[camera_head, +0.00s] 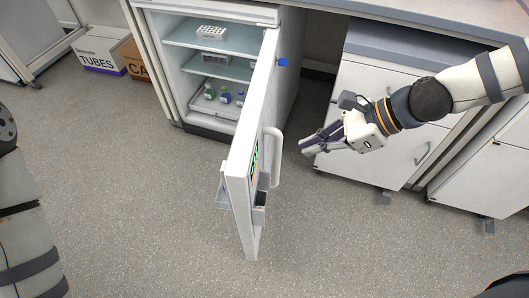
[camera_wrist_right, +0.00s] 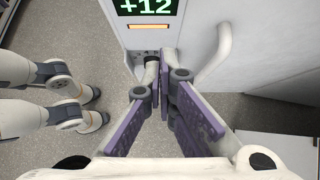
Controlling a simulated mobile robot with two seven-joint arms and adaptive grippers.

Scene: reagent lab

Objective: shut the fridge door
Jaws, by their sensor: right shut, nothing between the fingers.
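The white fridge (camera_head: 205,120) stands open at the back centre. Its door (camera_head: 245,170) swings well out into the room, seen nearly edge-on. The door's handle (camera_head: 272,155) is on the right-hand, outer face. My right gripper (camera_head: 306,144) is shut and empty, to the right of the door and apart from it in the head view. In the right wrist view, my right gripper's purple fingers (camera_wrist_right: 165,70) point toward the door's outer face (camera_wrist_right: 190,20), with its green +12 display (camera_wrist_right: 146,7) and handle (camera_wrist_right: 215,55) ahead. My left gripper is not in view.
Inside the fridge are a white rack (camera_head: 211,32) and several small bottles (camera_head: 224,96). White cabinets (camera_head: 365,85) under a worktop (camera_head: 430,15) stand at the right. A TUBES box (camera_head: 98,50) and a brown box (camera_head: 136,62) sit at the left. The front floor is clear.

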